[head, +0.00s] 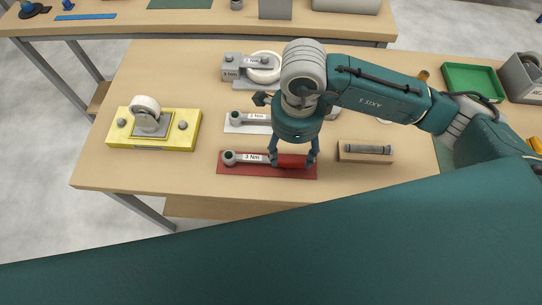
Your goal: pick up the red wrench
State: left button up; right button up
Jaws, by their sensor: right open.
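The red wrench (290,161) lies on a red mat (240,172) near the table's front edge, its grey head to the left and a "3 Nm" label on its shaft. My right gripper (293,159) points down over its red handle. The gripper is open, with one finger toward the label end and the other toward the handle's right end. I cannot tell whether the fingers touch the wrench. My left gripper is not in view.
A similar wrench (238,118) lies on a white mat just behind. A yellow block with a caster (115,135) stands left, and a wooden block with a grey bar (365,158) right. A green tray (470,85) sits at the far right. The table's front left is clear.

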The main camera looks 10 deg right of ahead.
aim_at(288, 161)
jog(key=f+p, duration=0.2)
jog(key=f, duration=0.2)
jog(key=shift+a, duration=0.2)
jog(key=shift+w+f, duration=0.1)
jog(key=shift+f, duration=0.65)
jog(key=shift+r, duration=0.1)
grip_shut()
